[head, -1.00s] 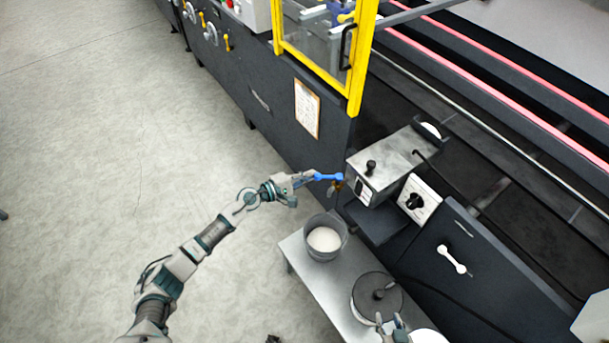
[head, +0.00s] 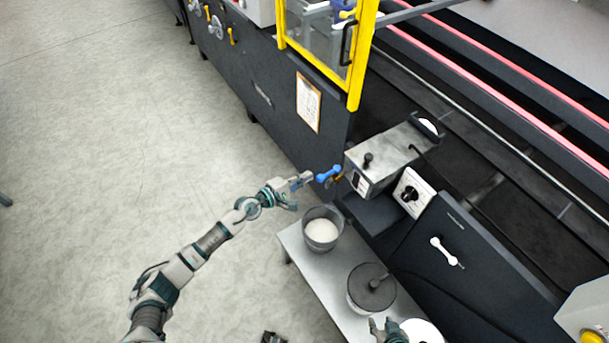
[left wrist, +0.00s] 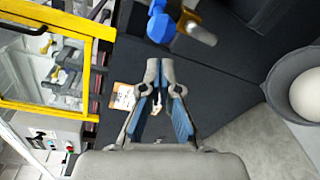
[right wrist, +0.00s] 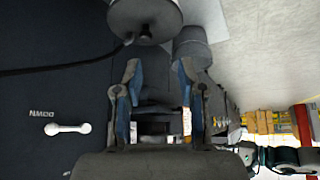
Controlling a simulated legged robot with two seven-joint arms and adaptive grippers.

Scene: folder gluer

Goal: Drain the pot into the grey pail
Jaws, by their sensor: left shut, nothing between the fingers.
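The pot, a metal box with a black-knobbed lid (head: 385,160), is mounted on the machine's side. Its blue valve lever (head: 328,173) sticks out to the left, tilted, on a brass valve; both show in the left wrist view, the lever (left wrist: 160,25) and the brass part (left wrist: 200,33). No stream is visible. The grey pail (head: 322,213) stands on the bench below with white contents; it also shows in the left wrist view (left wrist: 285,85). My left gripper (head: 307,177) is shut and empty, just left of the lever. My right gripper (right wrist: 160,67) is open and empty near the lidded container.
A dark-lidded container (head: 370,295) stands on the metal bench (head: 312,270) in front of the pail. A white dial plate (head: 412,193) and white handle (head: 447,252) sit on the machine's side. A yellow-framed guard (head: 356,80) rises behind. Floor at left is clear.

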